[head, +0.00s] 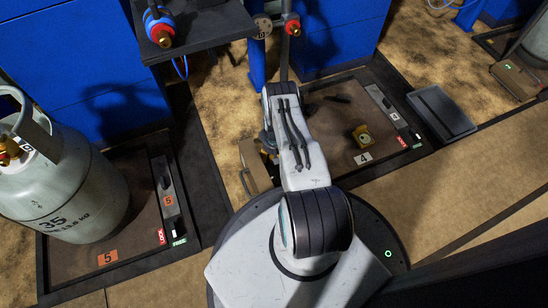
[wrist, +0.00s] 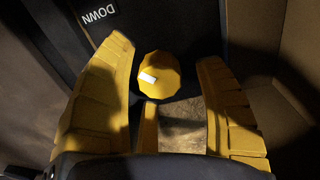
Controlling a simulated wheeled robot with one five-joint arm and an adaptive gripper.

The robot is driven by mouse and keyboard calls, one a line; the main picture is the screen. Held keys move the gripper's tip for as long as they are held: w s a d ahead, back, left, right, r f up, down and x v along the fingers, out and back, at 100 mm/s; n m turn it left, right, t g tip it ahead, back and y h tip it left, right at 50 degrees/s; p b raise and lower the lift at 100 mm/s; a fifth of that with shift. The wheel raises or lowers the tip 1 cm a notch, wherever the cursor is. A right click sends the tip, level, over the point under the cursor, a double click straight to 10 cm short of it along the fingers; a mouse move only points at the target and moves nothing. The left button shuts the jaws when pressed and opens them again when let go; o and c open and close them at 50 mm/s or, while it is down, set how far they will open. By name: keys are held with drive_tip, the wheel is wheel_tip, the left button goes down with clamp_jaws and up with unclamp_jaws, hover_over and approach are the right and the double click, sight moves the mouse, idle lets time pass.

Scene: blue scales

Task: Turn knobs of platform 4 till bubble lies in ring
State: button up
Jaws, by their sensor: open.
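Platform 4 (head: 335,125) is a brown plate in a dark frame, with a white "4" label (head: 362,158), right of my arm in the head view. A small yellow piece, apparently the level (head: 363,136), sits on it; the bubble and ring are too small to make out. In the wrist view a yellow faceted knob (wrist: 158,74) with a white mark lies between the open yellow fingers of my gripper (wrist: 163,55). I see gaps on both sides of the knob. In the head view my own arm hides most of the gripper and the knob.
Platform 5 (head: 85,262), at left, carries a large grey gas cylinder (head: 65,185). A grey tray (head: 440,112) lies right of platform 4. A brown box (head: 258,165) stands close left of my arm.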

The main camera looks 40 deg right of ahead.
drive_tip(key=shift+c, duration=0.3)
drive_tip(key=c, duration=1.1)
drive_tip(key=shift+n, duration=0.8)
drive_tip(key=shift+c, duration=0.2)
drive_tip(key=o, duration=1.2)
wheel_tip(320, 180, up, 12)
